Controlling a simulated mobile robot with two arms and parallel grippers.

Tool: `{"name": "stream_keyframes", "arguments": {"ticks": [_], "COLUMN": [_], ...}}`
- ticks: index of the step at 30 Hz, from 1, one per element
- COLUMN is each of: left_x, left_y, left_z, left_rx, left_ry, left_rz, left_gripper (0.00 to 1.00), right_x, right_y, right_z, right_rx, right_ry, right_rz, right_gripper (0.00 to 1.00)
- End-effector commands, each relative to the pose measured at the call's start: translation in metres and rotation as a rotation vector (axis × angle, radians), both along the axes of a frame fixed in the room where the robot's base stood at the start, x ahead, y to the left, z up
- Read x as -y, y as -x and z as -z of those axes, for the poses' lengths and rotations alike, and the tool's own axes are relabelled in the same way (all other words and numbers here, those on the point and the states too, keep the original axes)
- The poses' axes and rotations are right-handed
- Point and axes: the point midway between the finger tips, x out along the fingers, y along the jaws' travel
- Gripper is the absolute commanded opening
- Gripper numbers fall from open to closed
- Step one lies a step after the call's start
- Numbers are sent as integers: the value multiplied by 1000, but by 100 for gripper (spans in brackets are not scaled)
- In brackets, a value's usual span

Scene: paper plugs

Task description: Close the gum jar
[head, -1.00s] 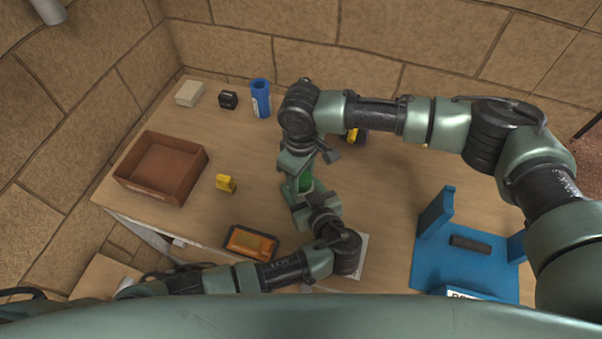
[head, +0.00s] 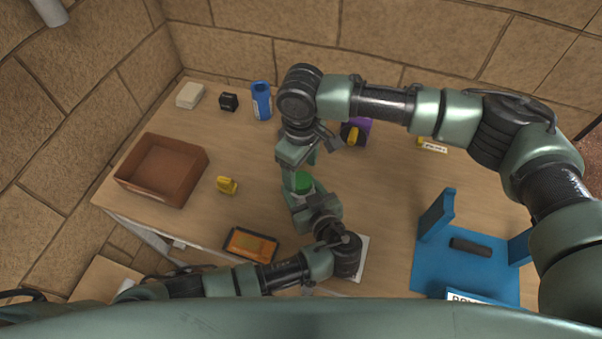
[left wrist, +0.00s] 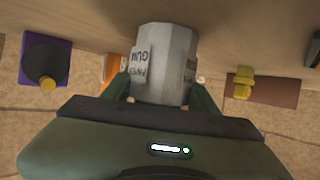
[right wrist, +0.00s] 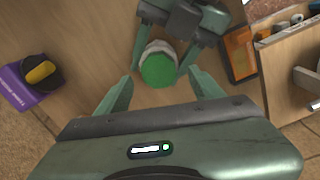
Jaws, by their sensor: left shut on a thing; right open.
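The gum jar is a pale grey faceted jar (left wrist: 165,60) with a paper label, held upright between the fingers of my left gripper (left wrist: 160,92). Its green lid (right wrist: 159,71) faces up on the jar in the right wrist view; whether it is fully seated I cannot tell. The lid also shows in the head view (head: 303,183). My right gripper (right wrist: 160,85) is open above the jar, its fingers on either side of the lid with gaps, not visibly touching it.
A brown open box (head: 160,170), a yellow item (head: 227,185) and an orange tray (head: 250,244) are on the left half of the table. A blue cylinder (head: 261,100) and a purple block (head: 363,130) stand behind. A blue stand (head: 465,265) is at right.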

Motion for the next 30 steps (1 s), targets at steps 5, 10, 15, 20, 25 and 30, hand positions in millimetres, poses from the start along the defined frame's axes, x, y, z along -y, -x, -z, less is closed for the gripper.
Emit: {"name": "stream_keyframes", "arguments": {"ticks": [5,10,15,20,25,30], "left_x": [0,0,0,0,0,0], "left_y": [0,0,0,0,0,0], "left_z": [0,0,0,0,0,0], "left_rx": [1,1,1,1,1,1], "left_ry": [-1,-1,-1,-1,-1,-1], "left_rz": [-1,-1,-1,-1,-1,-1], "left_gripper": [0,0,0,0,0,0], "right_x": [1,1,0,-1,-2,-3], "right_y": [0,-1,0,0,0,0], "right_z": [-2,-2,-4,-8,-14,-19], "right_rx": [1,2,0,2,4,5], "right_ry": [1,1,1,0,-1,-2], "right_rz": [1,-8,-159,-485,-889,-1291], "right_gripper": [67,66,66,66,66,66]}}
